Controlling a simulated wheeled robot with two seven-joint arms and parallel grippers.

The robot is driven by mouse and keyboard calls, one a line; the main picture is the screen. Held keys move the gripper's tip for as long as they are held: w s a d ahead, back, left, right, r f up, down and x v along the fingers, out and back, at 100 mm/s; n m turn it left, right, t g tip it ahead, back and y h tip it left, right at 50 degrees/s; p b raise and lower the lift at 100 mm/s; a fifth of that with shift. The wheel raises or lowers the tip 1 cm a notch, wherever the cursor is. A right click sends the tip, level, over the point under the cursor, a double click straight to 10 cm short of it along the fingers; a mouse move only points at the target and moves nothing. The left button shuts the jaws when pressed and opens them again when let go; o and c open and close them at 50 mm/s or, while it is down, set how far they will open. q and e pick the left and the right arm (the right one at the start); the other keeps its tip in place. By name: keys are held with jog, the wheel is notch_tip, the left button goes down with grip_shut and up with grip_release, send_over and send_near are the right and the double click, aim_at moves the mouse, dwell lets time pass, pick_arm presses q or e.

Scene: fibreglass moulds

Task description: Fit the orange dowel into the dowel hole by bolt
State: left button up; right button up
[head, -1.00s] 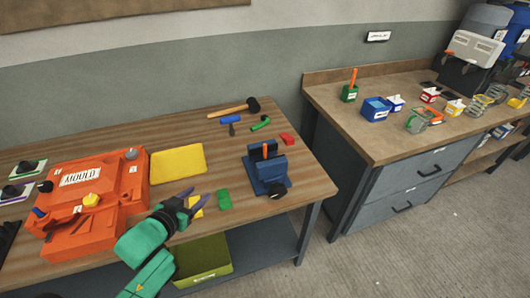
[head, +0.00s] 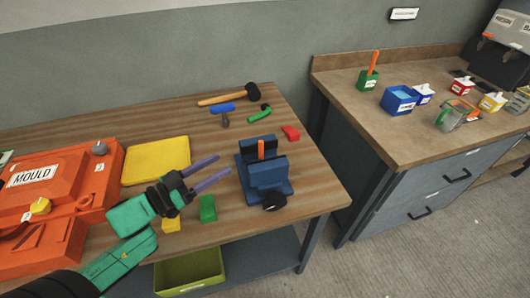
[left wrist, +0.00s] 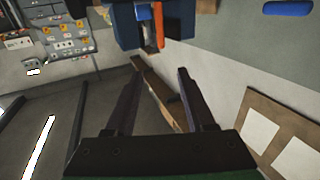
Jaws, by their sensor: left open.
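The orange dowel (head: 261,149) stands upright between the jaws of a blue vise (head: 268,178) on the wooden table. In the left wrist view the dowel (left wrist: 159,24) shows at the top, beyond the fingertips. My left gripper (head: 225,164) is open and empty, its purple fingers pointing at the vise from the left, short of it. The orange mould (head: 88,172) lies at the left, partly cut off by the frame. It carries a grey knob (head: 99,149) and a yellow knob (head: 40,206). I cannot make out which spot is the dowel hole by the bolt. My right gripper is out of view.
Near the gripper lie a yellow pad (head: 156,160), a green block (head: 208,208) and a yellow block (head: 171,224). A mallet (head: 228,97), blue-headed hammer (head: 222,109), green piece (head: 260,115) and red block (head: 291,132) lie behind the vise. A second bench (head: 345,92) stands right.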

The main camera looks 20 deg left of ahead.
pick_arm(q)
jog(key=p, duration=0.1)
send_near(259, 143)
jog(key=x, duration=0.5)
jog(key=shift+w+d, duration=0.15)
jog(key=shift+w, duration=0.1)
jog(key=p+x, duration=0.1)
jog(key=x, duration=0.3)
jog(key=shift+w+d+p, duration=0.2)
jog(key=shift+w+p, duration=0.1)
jog(key=shift+w, duration=0.05)
jog(key=shift+w+d+f, duration=0.1)
jog(key=shift+w+d, duration=0.05)
jog(key=shift+w, duration=0.05)
jog(key=shift+s, duration=0.1)
grip_shut()
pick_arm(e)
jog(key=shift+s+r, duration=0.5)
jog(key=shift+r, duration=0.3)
